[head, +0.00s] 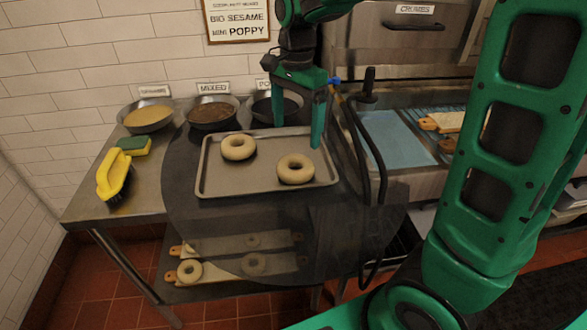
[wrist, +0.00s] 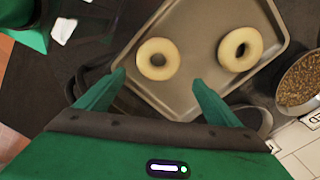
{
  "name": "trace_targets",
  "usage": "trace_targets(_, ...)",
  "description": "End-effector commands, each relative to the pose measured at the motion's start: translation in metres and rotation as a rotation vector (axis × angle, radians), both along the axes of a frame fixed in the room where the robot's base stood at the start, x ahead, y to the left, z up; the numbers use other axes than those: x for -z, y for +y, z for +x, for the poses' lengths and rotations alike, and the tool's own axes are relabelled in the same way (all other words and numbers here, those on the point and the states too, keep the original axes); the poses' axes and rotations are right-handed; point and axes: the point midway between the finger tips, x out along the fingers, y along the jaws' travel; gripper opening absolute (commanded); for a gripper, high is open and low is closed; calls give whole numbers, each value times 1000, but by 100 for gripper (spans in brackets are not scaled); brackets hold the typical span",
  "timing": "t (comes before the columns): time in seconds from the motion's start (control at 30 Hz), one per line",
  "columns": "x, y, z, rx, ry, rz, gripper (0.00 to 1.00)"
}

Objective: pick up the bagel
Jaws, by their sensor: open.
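Two pale ring-shaped bagels lie apart on a grey metal tray (head: 225,185). One bagel (head: 238,147) is at the back left of the tray and the other bagel (head: 296,169) is at the front right, in the head view. In the wrist view one bagel (wrist: 158,72) lies ahead of and between my fingertips, and the other bagel (wrist: 226,50) lies to the right. My gripper (head: 298,136) is open and empty, pointing down over the right rear part of the tray. In the wrist view its two fingers (wrist: 158,80) are spread and touch neither bagel.
Bowls of toppings (head: 148,117) stand along the wall behind the tray. A yellow brush (head: 113,177) and a sponge (head: 134,145) lie on the left counter. Black hoses (head: 373,150) hang right of the tray. More bagels (head: 190,271) lie on boards on a lower shelf.

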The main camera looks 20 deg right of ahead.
Motion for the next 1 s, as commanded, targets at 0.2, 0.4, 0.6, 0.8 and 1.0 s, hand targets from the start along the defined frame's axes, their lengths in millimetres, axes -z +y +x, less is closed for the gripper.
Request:
trace_targets(0.2,32,0,-1,4,4,-2,87)
trace_targets(0.4,51,0,-1,3,2,0,87)
trace_targets(0.6,66,2,-3,2,3,-1,87)
trace_targets(0.8,94,4,-5,3,3,-1,87)
trace_targets(1.0,105,4,-4,3,1,0,87)
